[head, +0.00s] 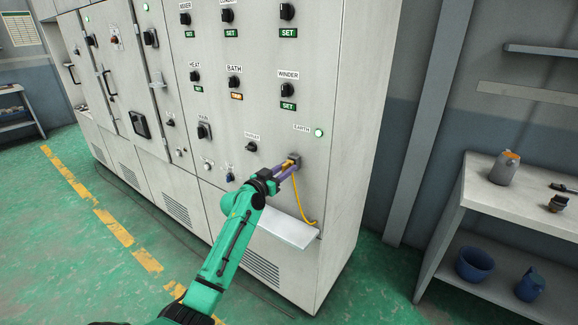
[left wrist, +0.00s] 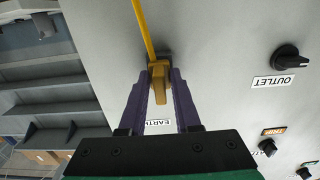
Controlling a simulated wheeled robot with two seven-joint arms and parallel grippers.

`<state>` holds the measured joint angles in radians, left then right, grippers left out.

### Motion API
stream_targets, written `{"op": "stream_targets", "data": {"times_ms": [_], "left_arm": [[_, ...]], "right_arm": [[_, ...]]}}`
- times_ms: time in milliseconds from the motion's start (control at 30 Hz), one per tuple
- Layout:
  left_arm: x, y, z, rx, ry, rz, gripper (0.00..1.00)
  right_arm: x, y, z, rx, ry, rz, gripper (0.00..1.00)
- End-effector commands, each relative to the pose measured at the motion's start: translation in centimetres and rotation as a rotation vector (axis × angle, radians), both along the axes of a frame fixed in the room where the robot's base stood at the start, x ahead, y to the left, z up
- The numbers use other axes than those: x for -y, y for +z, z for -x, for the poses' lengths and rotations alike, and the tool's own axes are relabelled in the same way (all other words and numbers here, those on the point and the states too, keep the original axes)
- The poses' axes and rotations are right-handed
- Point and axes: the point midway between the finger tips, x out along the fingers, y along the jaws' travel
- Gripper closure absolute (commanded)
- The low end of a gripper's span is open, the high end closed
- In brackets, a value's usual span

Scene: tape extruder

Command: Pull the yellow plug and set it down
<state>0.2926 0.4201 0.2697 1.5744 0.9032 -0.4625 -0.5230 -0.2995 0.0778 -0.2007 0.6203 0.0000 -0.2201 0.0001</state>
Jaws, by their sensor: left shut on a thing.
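The yellow plug (head: 287,164) is at the dark socket (head: 295,159) on the grey cabinet front, below the EARTH label (head: 301,127). In the left wrist view the plug (left wrist: 159,80) sits between the two purple fingers, with its yellow cord (left wrist: 143,30) running up the picture. In the head view the cord (head: 303,205) hangs down to the cabinet's lower right. My left gripper (head: 284,170) is shut on the plug. The fingers hide part of the plug, so I cannot tell how deep it sits in the socket. My right gripper is not in view.
A lit lamp (head: 318,132) is beside EARTH. Knobs stick out left of the socket. A workbench (head: 490,195) with a grey jug (head: 504,168) stands at the right.

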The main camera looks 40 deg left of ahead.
Motion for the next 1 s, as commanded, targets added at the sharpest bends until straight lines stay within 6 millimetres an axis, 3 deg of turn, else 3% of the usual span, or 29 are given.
{"op": "stream_targets", "data": {"times_ms": [1000], "left_arm": [[0.1,0.1,4.7,0.002,0.001,-0.001,1.0]], "right_arm": [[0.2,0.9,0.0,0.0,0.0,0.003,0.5]]}}
